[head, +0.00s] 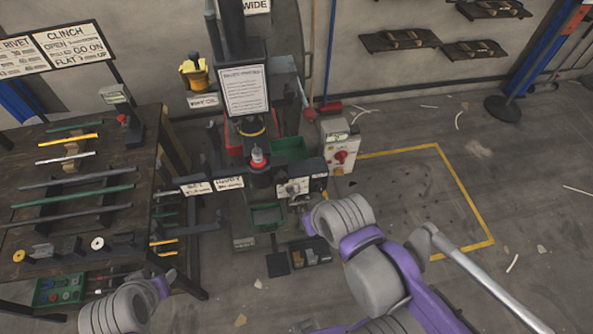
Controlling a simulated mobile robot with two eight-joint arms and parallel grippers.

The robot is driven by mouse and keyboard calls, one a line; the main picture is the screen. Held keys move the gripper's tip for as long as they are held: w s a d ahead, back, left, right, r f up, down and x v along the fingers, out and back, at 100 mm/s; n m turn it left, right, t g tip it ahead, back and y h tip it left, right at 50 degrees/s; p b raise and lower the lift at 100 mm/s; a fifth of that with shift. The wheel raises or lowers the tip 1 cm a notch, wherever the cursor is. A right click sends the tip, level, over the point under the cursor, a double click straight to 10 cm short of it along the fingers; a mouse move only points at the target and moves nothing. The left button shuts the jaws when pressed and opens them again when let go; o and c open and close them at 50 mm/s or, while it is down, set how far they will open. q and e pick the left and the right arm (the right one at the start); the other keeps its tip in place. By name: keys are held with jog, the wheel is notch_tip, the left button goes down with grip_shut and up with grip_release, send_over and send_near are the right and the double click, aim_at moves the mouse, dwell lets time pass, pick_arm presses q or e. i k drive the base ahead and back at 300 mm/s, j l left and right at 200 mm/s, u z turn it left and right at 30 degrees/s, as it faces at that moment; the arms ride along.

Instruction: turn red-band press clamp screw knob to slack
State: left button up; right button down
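A dark press (243,45) stands left of centre, with a white notice sheet (245,90) on its front. A red band (235,138) shows around its lower part. A red-and-white piece (258,157) sits on the dark head below. A small dial or knob (291,188) shows on a pale plate at the right end of the dark crossbar; I cannot tell whether it is the clamp screw knob. My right gripper (307,223) is just below and right of that plate, mostly hidden by my arm, and its fingers are unclear.
A dark workbench (25,195) with coloured rods fills the left. A pale control box (340,150) with a red knob stands right of the press. Green trays (289,147) and a dark bin (310,253) lie around it. The yellow-outlined floor at right is largely clear.

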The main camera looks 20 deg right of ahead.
aim_at(282, 177)
jog(key=j+z, duration=0.15)
jog(key=z, duration=0.2)
jog(key=j+z, duration=0.15)
jog(key=z, duration=0.2)
jog(key=k+j+z, duration=0.1)
jog(key=z, duration=0.25)
